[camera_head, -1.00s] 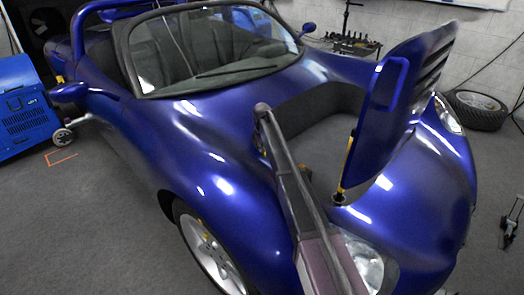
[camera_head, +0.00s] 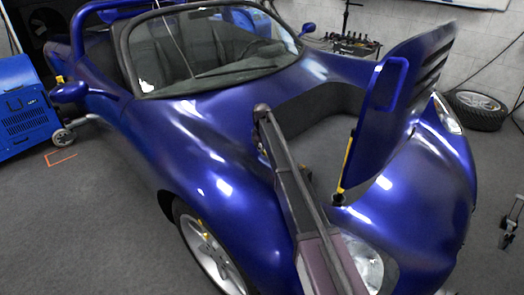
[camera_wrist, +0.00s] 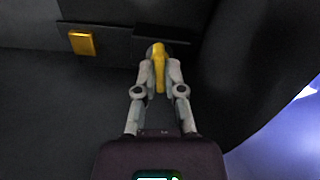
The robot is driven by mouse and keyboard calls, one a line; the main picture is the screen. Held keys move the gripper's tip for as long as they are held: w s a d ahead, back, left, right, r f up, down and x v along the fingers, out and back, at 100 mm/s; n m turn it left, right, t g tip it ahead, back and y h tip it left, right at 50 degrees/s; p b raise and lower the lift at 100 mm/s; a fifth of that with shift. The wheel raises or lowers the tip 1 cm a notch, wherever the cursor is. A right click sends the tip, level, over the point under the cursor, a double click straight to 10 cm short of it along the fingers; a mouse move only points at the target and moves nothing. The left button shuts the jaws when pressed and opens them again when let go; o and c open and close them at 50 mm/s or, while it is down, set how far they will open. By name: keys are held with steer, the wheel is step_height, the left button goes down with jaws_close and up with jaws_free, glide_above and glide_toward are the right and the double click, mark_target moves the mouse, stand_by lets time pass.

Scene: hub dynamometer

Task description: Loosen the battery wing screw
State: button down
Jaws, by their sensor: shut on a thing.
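In the wrist view, my gripper (camera_wrist: 159,84) is shut on the yellow battery wing screw (camera_wrist: 158,62). The screw's yellow wing shows upright between the two grey fingers, and its far end meets a dark part at the top. The fingers hide the sides of the screw. In the head view, my arm reaches into the open front bay of the blue car (camera_head: 231,178). My gripper and the screw are hidden there behind the arm and the bay's edge.
A yellow block (camera_wrist: 82,43) sits on the dark wall left of the screw. A dark curved wall (camera_wrist: 240,75) rises close on the right. The raised blue hood (camera_head: 394,110) stands right of my arm, with a yellow strut (camera_head: 346,163) beneath it.

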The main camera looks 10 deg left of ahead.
steer(key=n, duration=0.4)
steer(key=shift+n, duration=0.4)
steer(key=n, duration=0.3)
steer(key=shift+s+n, duration=0.1)
steer(key=shift+n, duration=0.2)
steer(key=n, duration=0.3)
steer(key=shift+n, duration=2.3)
steer(key=shift+s, duration=0.1)
steer(key=c, duration=0.7)
jaws_free()
steer(key=shift+c, duration=0.2)
steer(key=shift+w, duration=0.2)
